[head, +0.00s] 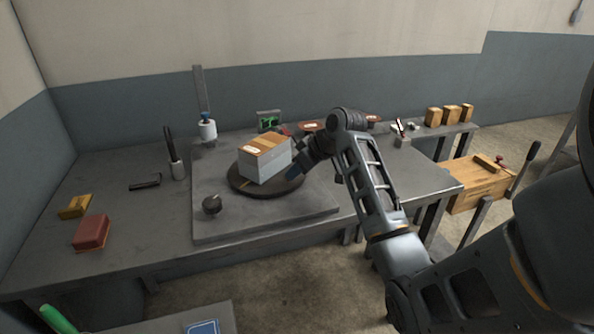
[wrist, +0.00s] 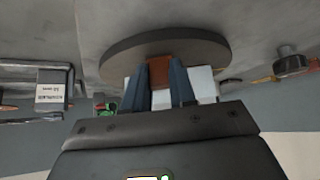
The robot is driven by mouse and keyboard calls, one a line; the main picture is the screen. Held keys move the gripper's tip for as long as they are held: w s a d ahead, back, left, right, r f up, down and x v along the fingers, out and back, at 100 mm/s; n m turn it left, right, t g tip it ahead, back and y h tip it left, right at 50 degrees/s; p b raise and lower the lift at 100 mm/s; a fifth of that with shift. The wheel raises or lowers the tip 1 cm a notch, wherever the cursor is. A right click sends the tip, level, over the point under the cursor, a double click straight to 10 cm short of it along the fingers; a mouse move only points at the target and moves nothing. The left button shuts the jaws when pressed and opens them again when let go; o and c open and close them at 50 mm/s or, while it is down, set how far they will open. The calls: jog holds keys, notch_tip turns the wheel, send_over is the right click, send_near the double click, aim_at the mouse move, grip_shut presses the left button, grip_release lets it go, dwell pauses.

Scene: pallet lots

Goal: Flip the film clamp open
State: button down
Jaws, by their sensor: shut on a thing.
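A white carton with a brown top (head: 265,158) stands on a dark round turntable (head: 238,187). My gripper (head: 293,173) is low at the carton's right side, over the turntable's edge. In the wrist view, which is upside down, the carton (wrist: 202,84) and turntable (wrist: 120,52) lie beyond my fingers (wrist: 160,88). My fingers are shut on a reddish-brown piece (wrist: 159,72) between them, which appears to be the film clamp. Its outline is mostly hidden by the fingers, so its tilt is unclear.
A black knob (head: 212,204) stands at the platform's front left. A post with a white holder (head: 207,130) and a green-lit display (head: 268,121) stand behind. A red block (head: 91,232) lies at left. Wooden blocks (head: 433,116) stand at the back right. The platform's right side is clear.

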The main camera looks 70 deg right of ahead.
jog(key=shift+f, duration=0.1)
jog(key=c, duration=0.9)
grip_release()
jog(key=shift+s, duration=0.1)
jog(key=shift+v, duration=3.9)
